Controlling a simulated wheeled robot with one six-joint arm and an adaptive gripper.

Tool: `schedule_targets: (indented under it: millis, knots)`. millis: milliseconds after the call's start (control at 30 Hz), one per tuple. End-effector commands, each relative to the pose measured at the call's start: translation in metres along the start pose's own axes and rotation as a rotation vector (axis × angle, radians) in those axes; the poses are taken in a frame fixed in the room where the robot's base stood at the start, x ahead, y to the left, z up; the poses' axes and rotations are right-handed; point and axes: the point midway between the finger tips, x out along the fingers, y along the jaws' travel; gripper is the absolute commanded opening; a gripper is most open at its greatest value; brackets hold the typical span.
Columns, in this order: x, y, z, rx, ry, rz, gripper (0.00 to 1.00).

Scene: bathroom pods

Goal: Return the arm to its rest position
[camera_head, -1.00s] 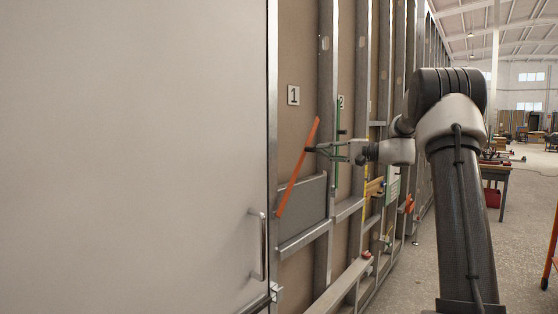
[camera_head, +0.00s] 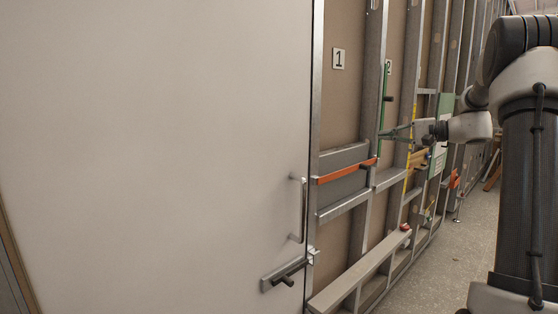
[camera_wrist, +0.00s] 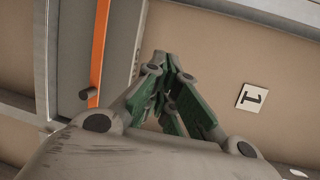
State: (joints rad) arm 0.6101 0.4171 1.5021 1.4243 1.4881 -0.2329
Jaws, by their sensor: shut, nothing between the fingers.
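My arm reaches in from the right of the head view, bent at the elbow. My gripper (camera_head: 384,135) is shut and empty, in front of the metal-stud wall. It also shows in the wrist view (camera_wrist: 172,60), its green-padded fingers together. An orange bar (camera_head: 345,172) lies nearly level across a grey panel (camera_head: 343,157), left of and below the gripper. The bar also shows in the wrist view (camera_wrist: 98,50), apart from the fingers. A green bar (camera_head: 382,110) stands upright by the number 2 plate, close to the fingertips; whether they touch is unclear.
A large pale door (camera_head: 160,150) with a handle (camera_head: 303,210) fills the left. A number 1 plate (camera_head: 338,59) is on the wall board. A sloping rail (camera_head: 360,272) runs low along the wall. Concrete floor (camera_head: 440,250) shows at right.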

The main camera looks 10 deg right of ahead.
Motion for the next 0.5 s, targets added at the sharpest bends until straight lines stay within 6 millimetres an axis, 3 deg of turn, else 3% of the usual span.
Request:
schedule_targets:
  millis: [100, 200, 333, 500]
  knots:
    - [-0.014, 0.066, 0.017, 0.094, 0.022, 0.193, 0.00]
    - [-0.032, 0.113, 0.059, 0.123, 0.026, 0.418, 0.00]
    - [-0.064, 0.155, 0.133, 0.060, 0.008, 0.731, 0.00]
    - [-0.115, 0.181, 0.217, -0.161, -0.026, 1.062, 0.00]
